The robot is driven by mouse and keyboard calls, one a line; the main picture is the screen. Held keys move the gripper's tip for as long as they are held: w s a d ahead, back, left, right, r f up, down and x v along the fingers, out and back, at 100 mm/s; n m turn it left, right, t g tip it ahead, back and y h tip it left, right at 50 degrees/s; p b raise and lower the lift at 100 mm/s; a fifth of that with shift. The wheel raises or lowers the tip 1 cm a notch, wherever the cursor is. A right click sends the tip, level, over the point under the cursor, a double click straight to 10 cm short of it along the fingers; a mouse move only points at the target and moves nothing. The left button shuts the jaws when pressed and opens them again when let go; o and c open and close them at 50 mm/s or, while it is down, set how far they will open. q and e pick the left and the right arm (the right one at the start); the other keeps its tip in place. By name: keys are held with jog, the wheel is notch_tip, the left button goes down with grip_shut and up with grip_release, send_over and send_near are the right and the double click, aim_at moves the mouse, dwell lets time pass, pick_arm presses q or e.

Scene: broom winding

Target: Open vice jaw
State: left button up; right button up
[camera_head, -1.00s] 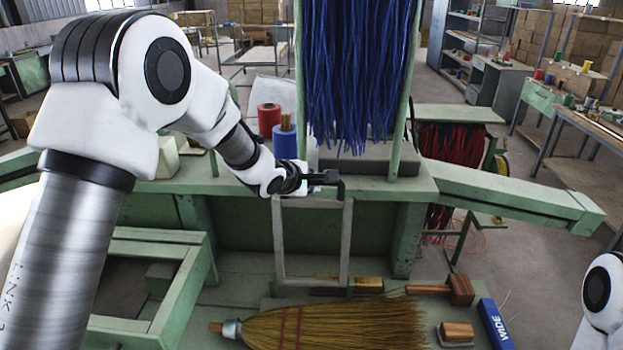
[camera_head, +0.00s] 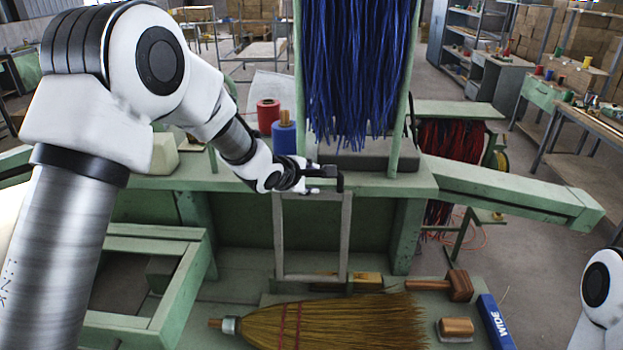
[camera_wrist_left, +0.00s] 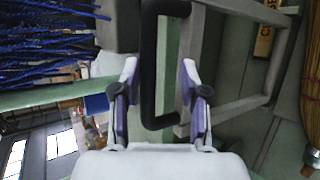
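The vice shows as a pale grey rectangular frame (camera_head: 347,235) hanging at the front of the green bench; it also shows in the left wrist view (camera_wrist_left: 240,108). A black U-shaped handle (camera_wrist_left: 149,70) is by its top edge. My left gripper (camera_head: 328,180) is at this handle, over the bench's front edge. In the left wrist view its two fingers (camera_wrist_left: 160,92) are apart, with the handle's black bar between them. A gap shows between the left finger and the bar. The jaw faces cannot be clearly made out. My right gripper is out of view; only part of that arm shows.
Blue bristles (camera_head: 355,75) hang above the grey block (camera_head: 365,160) on the bench. Red (camera_head: 268,115) and blue (camera_head: 284,138) spools stand close behind my left wrist. A straw broom (camera_head: 330,322), a mallet (camera_head: 458,286) and a brush (camera_head: 456,328) lie below.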

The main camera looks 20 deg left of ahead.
pick_arm(q)
jog(key=v, duration=1.1)
